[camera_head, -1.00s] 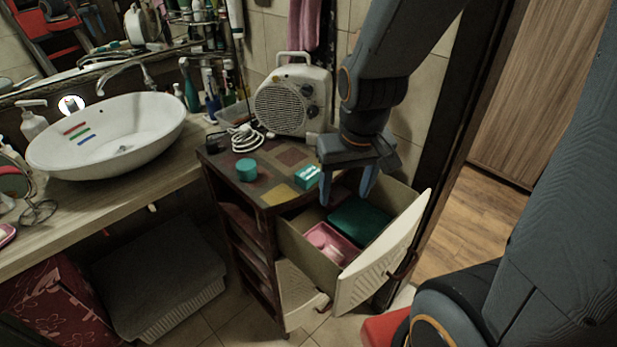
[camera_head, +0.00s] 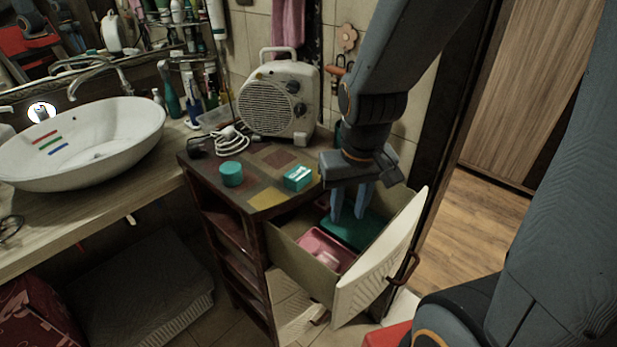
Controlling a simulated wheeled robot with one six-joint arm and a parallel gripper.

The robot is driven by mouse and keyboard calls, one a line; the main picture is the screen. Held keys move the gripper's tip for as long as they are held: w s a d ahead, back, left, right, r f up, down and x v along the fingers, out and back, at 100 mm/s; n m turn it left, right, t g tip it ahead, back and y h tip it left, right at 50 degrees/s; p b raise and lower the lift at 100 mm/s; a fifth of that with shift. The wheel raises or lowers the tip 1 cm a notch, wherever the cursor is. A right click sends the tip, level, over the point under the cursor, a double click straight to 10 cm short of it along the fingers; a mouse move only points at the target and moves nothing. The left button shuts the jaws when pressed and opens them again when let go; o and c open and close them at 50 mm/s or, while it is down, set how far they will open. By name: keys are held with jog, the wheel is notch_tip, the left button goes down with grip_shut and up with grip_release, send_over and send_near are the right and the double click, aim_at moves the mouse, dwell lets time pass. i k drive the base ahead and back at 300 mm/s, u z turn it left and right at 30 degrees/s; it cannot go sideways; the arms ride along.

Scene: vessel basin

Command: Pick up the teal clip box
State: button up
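A dark teal box (camera_head: 350,232) lies in the open drawer, toward its back. A smaller, brighter teal box (camera_head: 298,177) with a pale marking on its top sits on the cabinet top. The frames do not settle which of the two is the clip box. My gripper (camera_head: 349,214) points down into the drawer, with its blue fingers at the dark teal box. The fingers stand apart with a gap between them, and I see nothing held. Whether they touch the box I cannot tell. The gripper hides part of the drawer's back.
The drawer (camera_head: 378,270) also holds a pink tray (camera_head: 322,246). A round teal container (camera_head: 231,174), a white cable (camera_head: 231,139) and a fan heater (camera_head: 279,100) stand on the cabinet. A washbasin (camera_head: 90,140) is at left. Wooden floor (camera_head: 470,230) shows at right.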

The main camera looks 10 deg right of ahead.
aim_at(296, 179)
jog(key=z, duration=2.65)
jog(key=k, duration=1.1)
jog(key=u, duration=1.8)
jog(key=i, duration=0.5)
jog(key=u, duration=0.1)
